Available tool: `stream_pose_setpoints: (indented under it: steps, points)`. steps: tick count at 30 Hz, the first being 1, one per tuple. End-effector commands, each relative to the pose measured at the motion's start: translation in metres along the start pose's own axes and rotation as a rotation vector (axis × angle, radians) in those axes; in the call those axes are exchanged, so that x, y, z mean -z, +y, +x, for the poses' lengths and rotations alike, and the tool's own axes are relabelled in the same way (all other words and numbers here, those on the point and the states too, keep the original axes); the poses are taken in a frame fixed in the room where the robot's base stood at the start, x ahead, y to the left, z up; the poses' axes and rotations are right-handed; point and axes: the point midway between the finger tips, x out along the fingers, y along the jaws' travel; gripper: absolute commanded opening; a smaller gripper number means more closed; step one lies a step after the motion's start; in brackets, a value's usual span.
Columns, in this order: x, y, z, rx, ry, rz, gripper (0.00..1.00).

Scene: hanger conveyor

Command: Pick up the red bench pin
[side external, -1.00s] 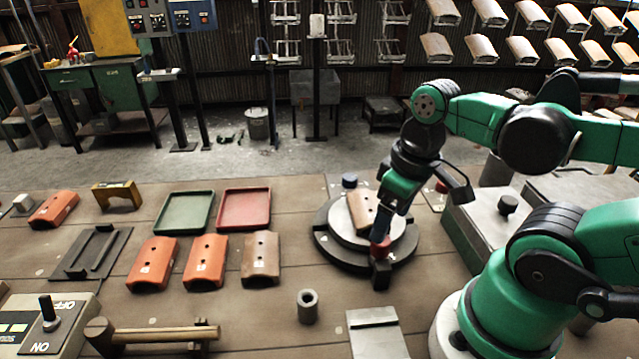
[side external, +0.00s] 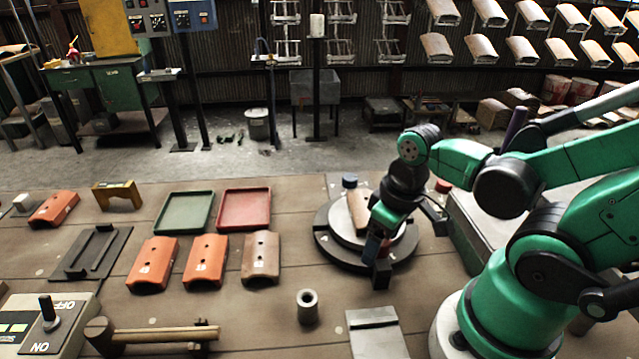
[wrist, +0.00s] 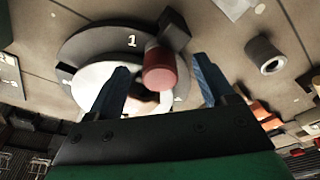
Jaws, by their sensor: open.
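The red bench pin (wrist: 160,76) is a short red cylinder on a dark stem beside a black block (wrist: 174,30) at the turntable's rim. In the wrist view it shows between the two blue fingers of my gripper (wrist: 160,65), with a gap on each side. My gripper is open and holds nothing. In the side view my gripper (side external: 379,244) points down at the turntable's front edge. The pin is mostly hidden there; only a sliver of red (side external: 386,246) shows beside a finger.
The round turntable (side external: 328,246) carries a tan curved piece (side external: 358,212). A grey metal ring (side external: 307,307) and a grey plate (side external: 375,335) stand in front. Orange pieces (side external: 205,262), a green tray (side external: 184,212) and a red tray (side external: 244,209) lie to the left.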

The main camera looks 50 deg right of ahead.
Motion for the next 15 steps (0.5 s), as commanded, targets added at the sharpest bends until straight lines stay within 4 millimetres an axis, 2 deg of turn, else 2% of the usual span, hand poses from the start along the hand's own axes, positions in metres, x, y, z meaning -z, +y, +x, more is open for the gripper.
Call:
stream_pose_setpoints:
  steps: [2,5,10,15]
  points:
    - [0.0,0.0,-0.0001,0.0,0.0,0.0,0.76]
    - [0.0,0.0,-0.0001,0.0,0.0,0.0,0.5]
    - [0.0,0.0,-0.0001,0.0,0.0,0.0,0.02]
    - [0.0001,0.0,-0.0001,0.0,0.0,0.0,0.0]
